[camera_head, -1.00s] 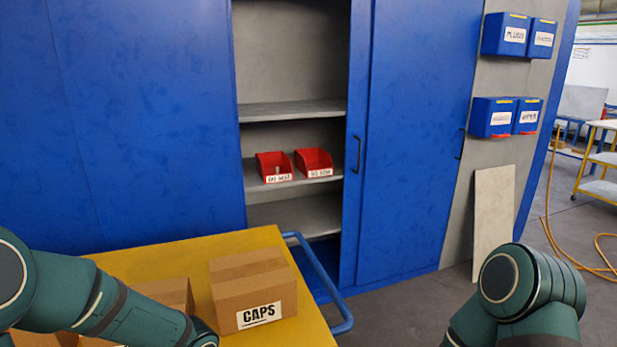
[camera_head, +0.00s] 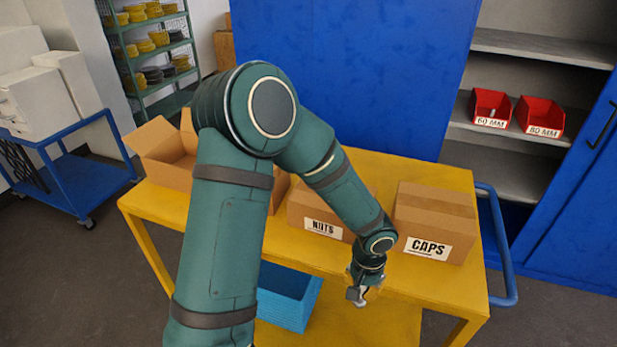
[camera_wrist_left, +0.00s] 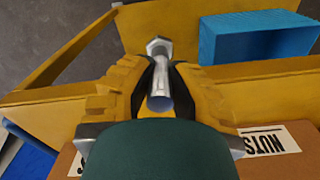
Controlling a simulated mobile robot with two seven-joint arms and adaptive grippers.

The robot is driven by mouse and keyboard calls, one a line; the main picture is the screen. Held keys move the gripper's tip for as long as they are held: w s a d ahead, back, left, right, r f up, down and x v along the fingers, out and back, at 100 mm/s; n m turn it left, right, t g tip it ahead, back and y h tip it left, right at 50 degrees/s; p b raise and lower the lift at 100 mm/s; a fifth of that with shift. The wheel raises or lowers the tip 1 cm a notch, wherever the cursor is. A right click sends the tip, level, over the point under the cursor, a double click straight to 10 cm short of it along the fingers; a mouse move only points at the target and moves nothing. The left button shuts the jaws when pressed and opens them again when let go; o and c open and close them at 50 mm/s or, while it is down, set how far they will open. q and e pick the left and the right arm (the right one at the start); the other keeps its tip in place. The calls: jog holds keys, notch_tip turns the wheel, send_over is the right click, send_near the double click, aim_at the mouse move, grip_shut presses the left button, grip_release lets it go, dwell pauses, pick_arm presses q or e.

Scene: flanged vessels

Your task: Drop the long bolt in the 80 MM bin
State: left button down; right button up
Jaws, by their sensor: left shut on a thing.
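The 80 MM bin (camera_head: 539,118) is a red open bin on a shelf inside the blue cabinet, right of the red 60 MM bin (camera_head: 490,108). My left gripper (camera_head: 362,294) is low in front of the yellow cart's near edge, below and left of the bins. In the left wrist view it is shut on a metal bolt (camera_wrist_left: 160,76) with a hex head pointing away from the wrist. My right gripper is out of view.
The yellow cart (camera_head: 455,283) carries a CAPS box (camera_head: 432,222), a NUTS box (camera_head: 318,212) and an open carton (camera_head: 165,160). A blue tub (camera_head: 287,298) sits on its lower level. A blue cart handle (camera_head: 503,250) stands between cart and cabinet.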

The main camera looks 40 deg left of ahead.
pick_arm(q)
notch_tip(320, 180, up, 6)
jog(key=p, duration=0.4)
jog(key=shift+f, duration=0.35)
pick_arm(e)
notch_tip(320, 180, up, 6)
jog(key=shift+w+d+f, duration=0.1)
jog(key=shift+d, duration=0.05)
